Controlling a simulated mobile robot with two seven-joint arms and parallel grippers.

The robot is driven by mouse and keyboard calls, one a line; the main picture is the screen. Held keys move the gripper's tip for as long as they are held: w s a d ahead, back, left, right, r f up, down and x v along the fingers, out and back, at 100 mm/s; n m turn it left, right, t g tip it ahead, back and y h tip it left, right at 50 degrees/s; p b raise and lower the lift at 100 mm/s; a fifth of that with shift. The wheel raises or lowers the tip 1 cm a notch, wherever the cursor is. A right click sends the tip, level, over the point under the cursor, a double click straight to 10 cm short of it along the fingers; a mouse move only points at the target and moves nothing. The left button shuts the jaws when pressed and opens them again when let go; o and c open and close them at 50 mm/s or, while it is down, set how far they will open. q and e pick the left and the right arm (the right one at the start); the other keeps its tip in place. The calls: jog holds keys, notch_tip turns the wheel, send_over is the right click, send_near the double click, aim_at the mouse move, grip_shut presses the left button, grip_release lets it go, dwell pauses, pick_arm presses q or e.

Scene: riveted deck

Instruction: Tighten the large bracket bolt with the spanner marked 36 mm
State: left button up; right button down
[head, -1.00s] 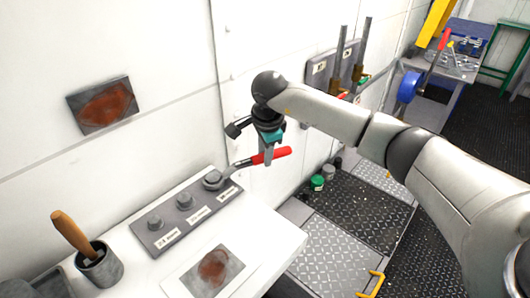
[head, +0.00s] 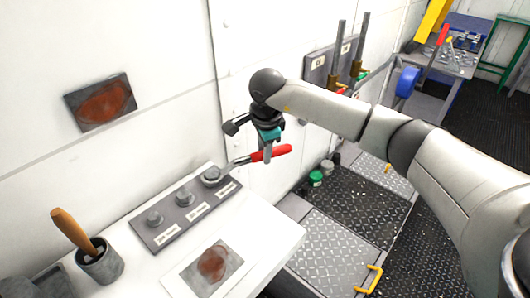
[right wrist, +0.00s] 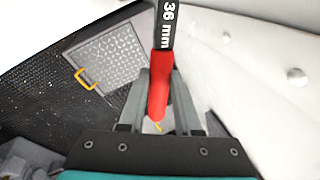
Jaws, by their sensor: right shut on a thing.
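The spanner has a red handle (head: 281,151) and a grey shank; "36 mm" reads on the shank in the right wrist view (right wrist: 167,25). My right gripper (head: 267,157) is shut on the red handle, with a finger on either side of it in the wrist view. Two smaller bolts stand to the left, with white labels below. My left gripper is not in view.
The bracket plate lies on a white bench (head: 260,225) against the wall. A grey cup (head: 103,265) with a wooden-handled tool and a rust-marked card (head: 213,262) are on the bench. Small jars (head: 315,178) stand on the deck beyond. A yellow handle (head: 374,279) is on the deck.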

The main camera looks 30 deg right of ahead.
jog(key=shift+w+r, duration=0.1)
jog(key=shift+r, duration=0.05)
dwell(0.3)
jog(key=shift+r+p, duration=1.95)
jog(key=shift+r, duration=0.7)
